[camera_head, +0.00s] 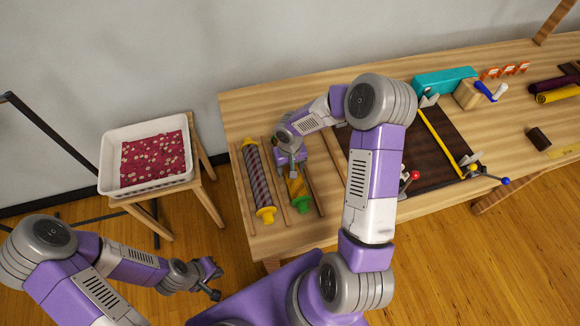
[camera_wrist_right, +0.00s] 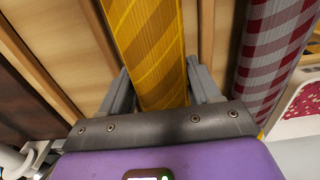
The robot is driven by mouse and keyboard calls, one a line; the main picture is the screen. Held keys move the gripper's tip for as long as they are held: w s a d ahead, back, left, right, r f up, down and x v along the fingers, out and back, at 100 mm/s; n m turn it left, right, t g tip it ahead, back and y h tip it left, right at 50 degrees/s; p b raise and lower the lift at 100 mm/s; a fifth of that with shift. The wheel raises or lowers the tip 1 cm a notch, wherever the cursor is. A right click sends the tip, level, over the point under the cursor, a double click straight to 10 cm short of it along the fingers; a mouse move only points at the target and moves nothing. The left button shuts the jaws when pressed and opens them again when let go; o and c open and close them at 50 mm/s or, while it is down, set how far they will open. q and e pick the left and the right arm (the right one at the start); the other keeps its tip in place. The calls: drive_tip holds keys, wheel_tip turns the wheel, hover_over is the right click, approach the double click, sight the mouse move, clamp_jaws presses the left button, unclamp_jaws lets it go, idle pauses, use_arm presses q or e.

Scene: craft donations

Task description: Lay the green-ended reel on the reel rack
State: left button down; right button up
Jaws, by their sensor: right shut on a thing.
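The green-ended reel (camera_head: 297,188) is yellow with diagonal stripes, and its green near end shows in the head view. My right gripper (camera_head: 291,171) reaches down over its far part and is shut on it. The right wrist view shows the reel's yellow body (camera_wrist_right: 149,50) between the two fingers (camera_wrist_right: 155,92). The reel lies lengthwise over the wooden rails of the reel rack (camera_head: 276,188); I cannot tell whether it touches them. Its far end is hidden by my right gripper. My left gripper (camera_head: 214,281) is open and empty, off the table at the lower left.
A white tray (camera_head: 113,137) stands on a stool. A dark cutting board (camera_head: 440,150) with a yellow strip lies right of my right arm.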

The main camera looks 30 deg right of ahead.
drive_tip(key=o, duration=1.3)
drive_tip(key=shift+r+p, duration=0.7)
drive_tip(key=shift+r, duration=3.1)
drive_tip(key=shift+r, duration=0.1)
